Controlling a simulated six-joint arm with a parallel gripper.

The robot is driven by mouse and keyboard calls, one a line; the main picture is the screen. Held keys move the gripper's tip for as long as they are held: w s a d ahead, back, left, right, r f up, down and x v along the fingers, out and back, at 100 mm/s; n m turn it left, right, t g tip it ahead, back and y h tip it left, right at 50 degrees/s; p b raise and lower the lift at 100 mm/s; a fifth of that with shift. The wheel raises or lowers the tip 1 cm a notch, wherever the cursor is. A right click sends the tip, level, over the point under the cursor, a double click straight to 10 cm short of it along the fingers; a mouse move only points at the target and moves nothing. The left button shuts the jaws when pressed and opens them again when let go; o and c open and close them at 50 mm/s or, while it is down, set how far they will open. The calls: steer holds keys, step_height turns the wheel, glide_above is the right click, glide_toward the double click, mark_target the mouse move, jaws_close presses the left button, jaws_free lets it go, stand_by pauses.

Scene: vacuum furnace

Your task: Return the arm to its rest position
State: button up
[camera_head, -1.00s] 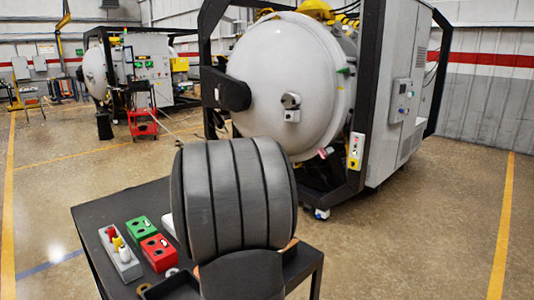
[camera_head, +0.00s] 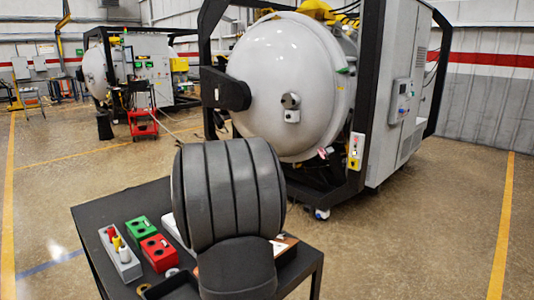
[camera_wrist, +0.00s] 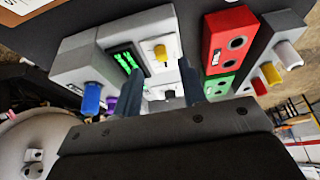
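My gripper (camera_wrist: 203,80) shows in the wrist view above its grey mount. Two dark blue-grey fingers appear a little apart, with nothing clearly held between them. In the head view my own dark arm hides the gripper. Beyond the fingers in the wrist view are a grey box with a green-lit display (camera_wrist: 127,61) and a yellow knob (camera_wrist: 160,53), a blue cylinder (camera_wrist: 91,98), a red block (camera_wrist: 228,41) and a green block (camera_wrist: 218,85). The red block (camera_head: 158,252) and green block (camera_head: 140,229) also show on the table in the head view.
A grey holder (camera_head: 120,256) with red, yellow and white pieces stands at the left of the black table (camera_head: 90,212). A large furnace with a round white door (camera_head: 275,85) stands behind the table. Open floor (camera_head: 420,240) lies to the right.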

steer(key=x, duration=0.5)
steer(key=shift+f, duration=0.25)
steer(key=w+a, duration=0.3)
steer(key=shift+w+a, duration=0.25)
steer(key=shift+a, duration=0.05)
steer(key=v, duration=1.8)
steer(key=x, duration=0.7)
steer(key=shift+w+a, duration=0.4)
steer(key=shift+w, duration=0.05)
steer(key=shift+f, duration=0.1)
